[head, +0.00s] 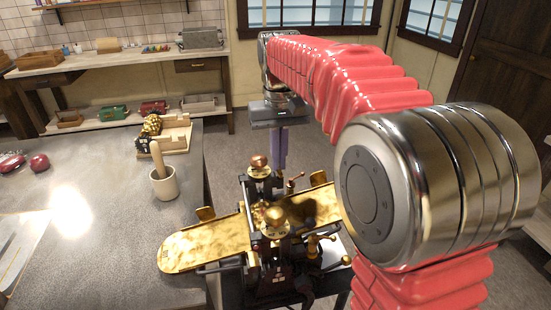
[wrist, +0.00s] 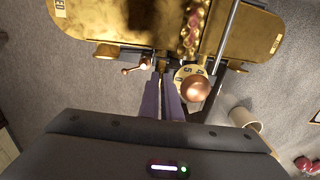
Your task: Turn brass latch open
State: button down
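The brass machine stands at the end of the workbench, with a brass tray (head: 210,243) on its left and a copper knob (head: 258,162) on top. A small copper-tipped lever (head: 296,180) sticks out at its far side; it also shows in the wrist view (wrist: 136,68). I cannot tell for sure which part is the brass latch. My gripper (head: 280,166) points down behind the machine with two purple fingers. In the wrist view its fingertips (wrist: 162,76) are just right of the lever and left of the copper knob (wrist: 195,88). A narrow gap shows between the fingers, with nothing clearly held.
A cup with a pestle (head: 163,182) stands on the grey workbench (head: 100,220) left of the machine. A wooden block with brass rollers (head: 165,135) lies further back. Open floor lies beyond the machine.

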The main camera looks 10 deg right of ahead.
jog(key=shift+w+d, duration=0.1)
jog(key=shift+w, duration=0.05)
jog(key=c, duration=2)
grip_release()
jog(key=shift+r, duration=4)
